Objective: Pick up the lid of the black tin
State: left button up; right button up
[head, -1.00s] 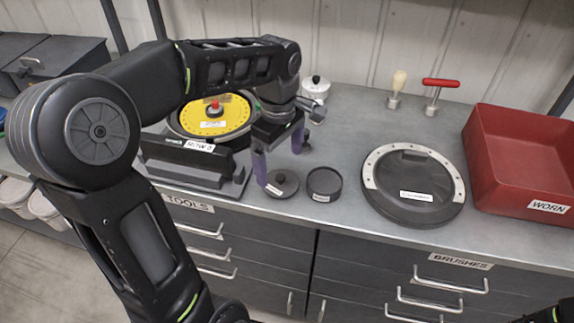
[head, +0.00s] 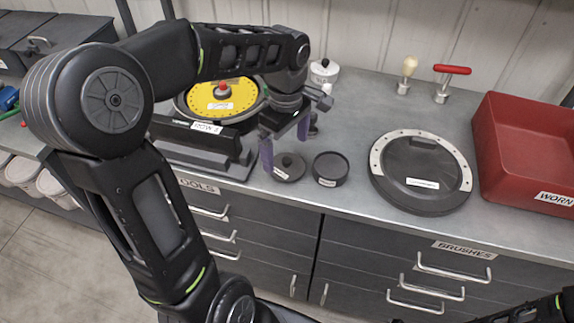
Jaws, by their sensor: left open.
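The lid of the black tin (head: 289,168), a round dark disc with a small knob and a pale label on its front edge, lies flat on the bench. The black tin (head: 330,169), a low round dark cup with a label, stands just right of the lid, and its top looks open. My left gripper (head: 285,147) is open, its two purple fingers pointing down above and behind the lid; nothing shows between them. I cannot tell the exact height of the fingertips. A dark part of my right arm (head: 540,308) shows at the bottom right corner; its gripper's fingers are not visible.
A seed meter housing with a yellow disc (head: 222,100) stands behind left. A black round cover with a pale ring (head: 420,171) lies to the right, then a red bin (head: 530,150). A white pot (head: 323,73), a brush (head: 408,67) and a red-handled tool (head: 447,80) stand behind.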

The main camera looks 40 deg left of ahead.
aim_at(287, 160)
pick_arm(q)
jog(key=shift+w+f+p, duration=0.2)
jog(key=shift+f+p, duration=0.4)
jog(key=shift+f, duration=2.05)
jog(key=c, duration=1.3)
